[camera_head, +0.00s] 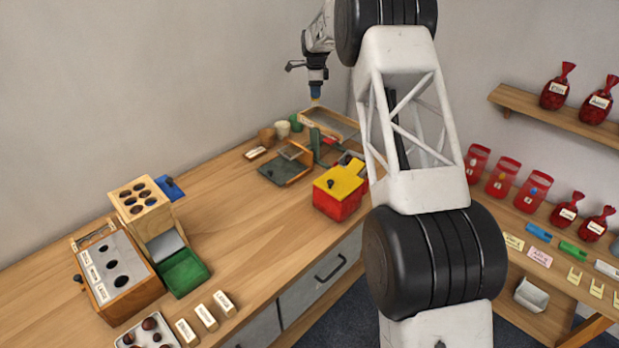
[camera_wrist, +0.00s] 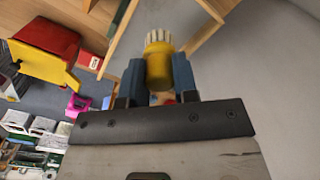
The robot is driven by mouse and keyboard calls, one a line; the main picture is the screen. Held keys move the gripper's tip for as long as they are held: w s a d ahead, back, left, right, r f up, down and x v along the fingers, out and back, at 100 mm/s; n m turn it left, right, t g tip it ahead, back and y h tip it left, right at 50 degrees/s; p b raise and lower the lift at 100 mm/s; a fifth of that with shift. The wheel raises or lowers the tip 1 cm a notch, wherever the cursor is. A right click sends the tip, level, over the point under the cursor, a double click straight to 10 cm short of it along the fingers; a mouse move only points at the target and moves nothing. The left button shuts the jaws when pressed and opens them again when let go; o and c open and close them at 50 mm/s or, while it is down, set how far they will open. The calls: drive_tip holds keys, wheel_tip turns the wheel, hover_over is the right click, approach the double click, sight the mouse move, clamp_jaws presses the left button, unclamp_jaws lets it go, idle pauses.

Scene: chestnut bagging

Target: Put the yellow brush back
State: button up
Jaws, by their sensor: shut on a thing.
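My gripper (camera_head: 316,93) is raised over the back of the workbench, its fingers pointing down. In the wrist view its two blue fingers (camera_wrist: 158,80) are shut on the yellow brush (camera_wrist: 158,65), which has pale bristles at its outer end. The brush is above a wood-framed tray (camera_head: 345,121) on a green stand; I cannot tell the gap.
A red box with a yellow top (camera_head: 338,201) and a dark green tray (camera_head: 279,170) stand before the framed tray. A wooden sorter (camera_head: 143,210) is at the left. Shelves with red bags (camera_head: 555,94) are at the right. The bench (camera_head: 235,222) is clear in the middle.

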drive_tip(key=s+a+f, duration=0.1)
drive_tip(key=s+f, duration=0.4)
drive_tip(key=s, duration=0.7)
drive_tip(key=s+a+f, duration=0.2)
drive_tip(key=s+f, duration=0.4)
drive_tip(key=s, duration=0.7)
drive_tip(key=shift+f, duration=0.25)
drive_tip(key=shift+a, duration=0.1)
drive_tip(key=shift+f, duration=3.15)
drive_tip(key=shift+f, duration=0.1)
drive_tip(key=shift+f, duration=1.75)
drive_tip(key=shift+f, duration=0.1)
drive_tip(key=o, duration=0.9)
